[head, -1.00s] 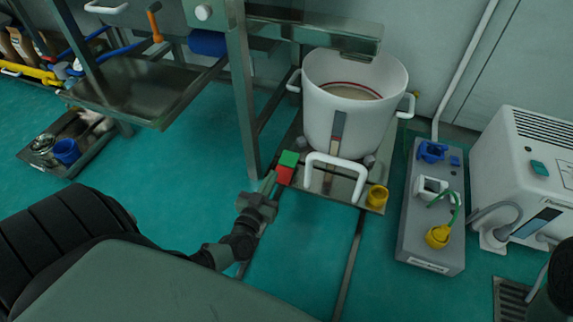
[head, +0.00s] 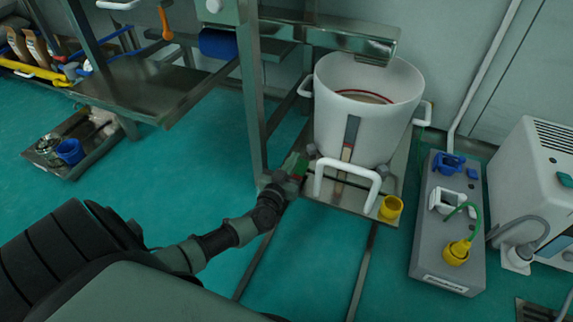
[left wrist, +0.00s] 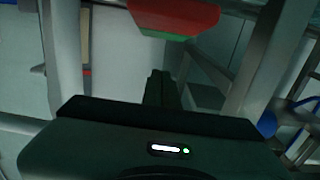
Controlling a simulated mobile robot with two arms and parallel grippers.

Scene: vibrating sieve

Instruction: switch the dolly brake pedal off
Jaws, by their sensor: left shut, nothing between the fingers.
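The brake pedal (head: 297,162), with green showing, sits at the front left corner of the dolly (head: 341,196), partly hidden by my left gripper (head: 290,174). In the left wrist view the pedal (left wrist: 177,17) shows a large red face and a green strip, just beyond the fingers. My left gripper (left wrist: 160,85) is shut and empty, close to the pedal; I cannot tell whether it touches it. The dolly carries a white pot (head: 364,115) and has a white handle (head: 347,178) at its front. My right gripper is out of view.
A metal frame leg (head: 252,105) stands just left of the pedal. A yellow cup (head: 391,207) sits at the dolly's front right corner. A grey socket box (head: 440,235) and a white machine (head: 535,170) stand to the right. Floor rails run forward from the dolly.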

